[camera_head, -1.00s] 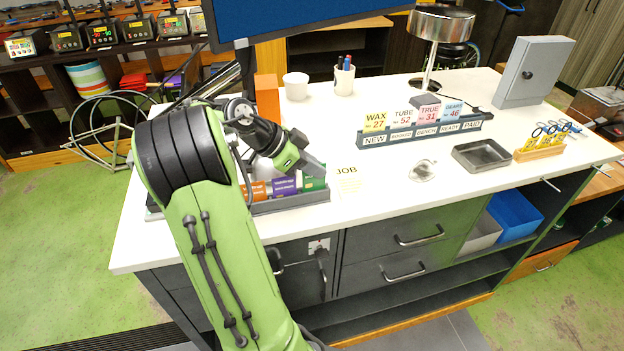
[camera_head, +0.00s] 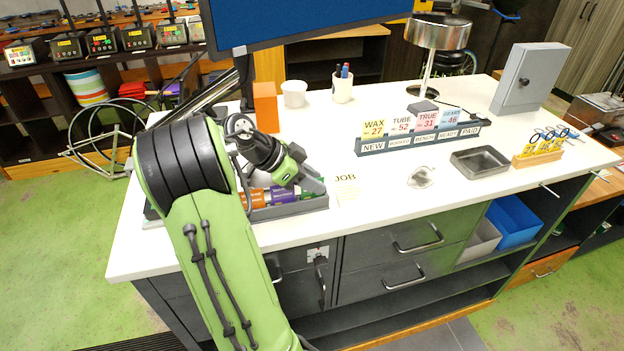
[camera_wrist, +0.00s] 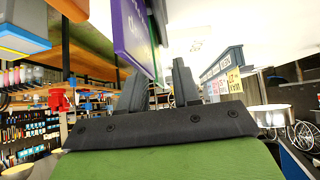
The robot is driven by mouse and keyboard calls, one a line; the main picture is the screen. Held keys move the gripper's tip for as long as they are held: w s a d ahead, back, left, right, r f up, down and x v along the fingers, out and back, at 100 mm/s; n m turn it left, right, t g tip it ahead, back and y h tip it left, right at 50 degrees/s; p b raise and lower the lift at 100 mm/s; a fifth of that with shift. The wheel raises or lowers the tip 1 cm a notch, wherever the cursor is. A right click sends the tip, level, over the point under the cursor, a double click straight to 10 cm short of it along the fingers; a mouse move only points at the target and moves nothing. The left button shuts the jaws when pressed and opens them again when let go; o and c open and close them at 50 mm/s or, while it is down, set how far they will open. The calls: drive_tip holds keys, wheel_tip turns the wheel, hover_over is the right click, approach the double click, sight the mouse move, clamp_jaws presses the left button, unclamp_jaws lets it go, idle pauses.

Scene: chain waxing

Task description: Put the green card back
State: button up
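In the head view a grey tray (camera_head: 292,211) at the bench's front left holds an orange item (camera_head: 252,199) and a purple item (camera_head: 282,197). My gripper (camera_head: 318,186) is low over the tray's right end, pointing down to the right. A purple panel (camera_wrist: 130,32) stands close by the left finger.
A grey rack (camera_head: 420,141) with upright cards stands to the right, behind a paper marked JOB (camera_head: 346,190). A metal pan (camera_head: 480,162) and a small clear dish (camera_head: 420,177) lie further right. An orange block (camera_head: 266,107) and white cup (camera_head: 294,93) stand behind.

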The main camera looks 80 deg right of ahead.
drive_tip(key=p+v, duration=0.3)
drive_tip(key=v, duration=0.9)
drive_tip(key=shift+p, duration=0.3)
